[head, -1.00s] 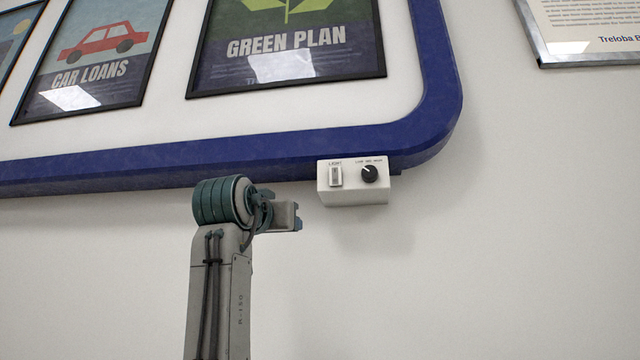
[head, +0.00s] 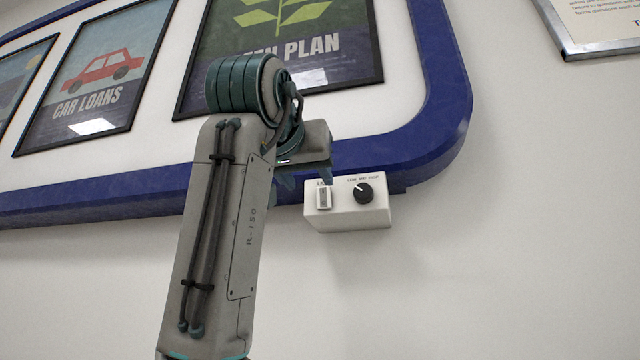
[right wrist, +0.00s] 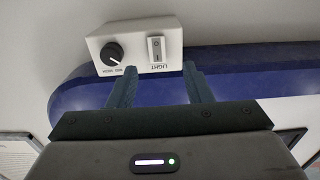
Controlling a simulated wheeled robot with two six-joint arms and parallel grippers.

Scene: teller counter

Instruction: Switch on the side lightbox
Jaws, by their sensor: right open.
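The white control box (head: 345,215) is fixed on the wall under the blue frame of the lightbox (head: 445,140). It carries a white rocker switch (head: 323,197) labelled LIGHT and a black knob (head: 363,192) marked with level words. In the right wrist view the switch (right wrist: 156,49) and knob (right wrist: 111,54) show upside down. My right gripper (right wrist: 160,80) is open and empty. Its two fingers point toward the box, the switch lying between them in that view; I see no contact. In the head view the right gripper (head: 300,180) is just left of the switch. My left gripper is not in view.
Framed posters, CAR LOANS (head: 95,75) and GREEN PLAN (head: 350,50), sit inside the blue frame. A silver-framed notice (head: 590,45) hangs at the upper right. The wall right of and below the box is bare.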

